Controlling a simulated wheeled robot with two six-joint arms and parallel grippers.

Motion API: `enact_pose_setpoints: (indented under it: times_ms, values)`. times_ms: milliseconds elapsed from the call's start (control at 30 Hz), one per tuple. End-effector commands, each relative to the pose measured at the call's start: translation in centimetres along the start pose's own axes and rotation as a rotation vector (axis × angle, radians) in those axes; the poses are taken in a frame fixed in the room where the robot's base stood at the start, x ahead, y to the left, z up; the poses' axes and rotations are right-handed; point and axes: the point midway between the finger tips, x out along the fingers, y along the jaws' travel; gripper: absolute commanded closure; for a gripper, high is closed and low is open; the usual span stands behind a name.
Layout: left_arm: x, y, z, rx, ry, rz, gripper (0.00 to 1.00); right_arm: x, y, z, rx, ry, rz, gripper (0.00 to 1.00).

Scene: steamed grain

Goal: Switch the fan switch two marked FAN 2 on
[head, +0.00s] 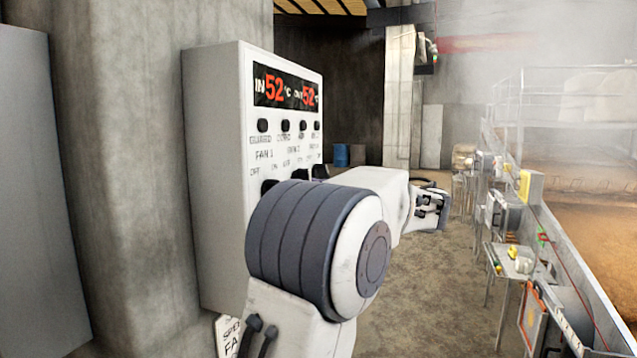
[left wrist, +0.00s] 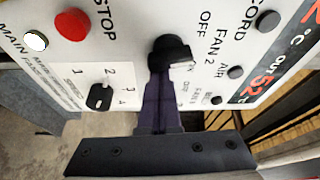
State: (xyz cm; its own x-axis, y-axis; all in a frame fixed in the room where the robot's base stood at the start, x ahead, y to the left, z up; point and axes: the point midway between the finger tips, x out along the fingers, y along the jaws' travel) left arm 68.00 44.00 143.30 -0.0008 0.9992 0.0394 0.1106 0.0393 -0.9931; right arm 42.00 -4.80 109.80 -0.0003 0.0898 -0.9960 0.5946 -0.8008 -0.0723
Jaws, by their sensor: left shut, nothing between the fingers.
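The FAN 2 switch is a black rotary knob (left wrist: 168,48) on the white control panel (left wrist: 135,20), at the upper middle of the left wrist view. The FAN 2 label and OFF lie to its upper right, ON just at its lower right. Its nose seems to point toward ON, but its exact setting is partly covered. My left gripper (left wrist: 162,72) is shut, its dark fingertips at the knob's lower edge; I cannot tell whether they touch. In the head view the panel (head: 215,180) stands at left-centre; my arm hides the gripper and the panel's lower part.
A red STOP button (left wrist: 72,25), a white MAIN lamp (left wrist: 36,41) and a black numbered selector (left wrist: 99,97) share the panel. A concrete pillar (head: 110,150) stands left of it. A steaming grain bed (head: 600,200) with small control boxes lies right. Open floor lies between.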

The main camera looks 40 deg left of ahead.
Motion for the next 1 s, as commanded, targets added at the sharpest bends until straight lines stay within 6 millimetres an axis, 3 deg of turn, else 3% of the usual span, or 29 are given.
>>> enact_pose_setpoints:
  times_ms: [500,1000]
  values:
    - [-0.4,0.2,0.3,0.305,0.001,0.108,1.0,-2.2,-0.2,-0.1,0.0,0.0,0.0,0.4]
    - [-0.2,0.4,0.6,0.362,-0.002,0.127,1.0,-2.6,-0.2,-0.1,0.0,0.0,0.0,0.4]
